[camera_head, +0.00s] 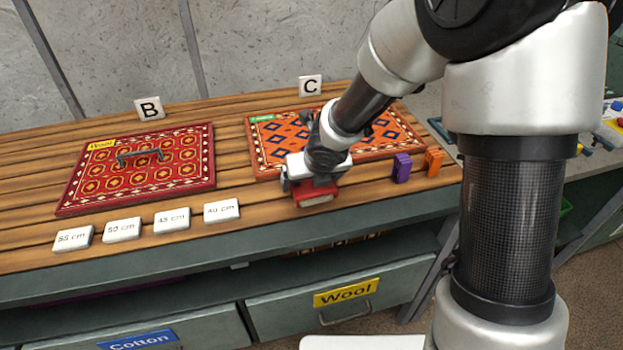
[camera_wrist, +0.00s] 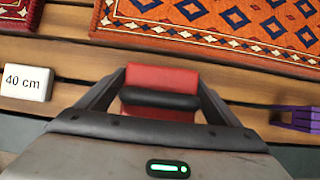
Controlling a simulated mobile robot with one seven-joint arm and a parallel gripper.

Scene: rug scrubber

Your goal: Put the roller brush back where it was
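My gripper (camera_head: 312,190) is above the front part of the wooden table, in front of rug C (camera_head: 400,130). A red block with a black rounded bar sits between its fingers, which lie against both ends. The block shows in the wrist view (camera_wrist: 160,78) and as a red piece below the gripper in the head view (camera_head: 316,196). It may be the roller brush; I cannot see its underside or whether it touches the table. A dark handled tool (camera_head: 138,155) lies on red rug B (camera_head: 85,195).
Several white length tiles, such as 40 cm (camera_head: 221,211), line the table front left of the gripper. A purple piece (camera_head: 401,168) and an orange piece (camera_head: 433,162) stand to its right. Below are the Wool drawer (camera_head: 400,285) and the Cotton drawer (camera_head: 210,330).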

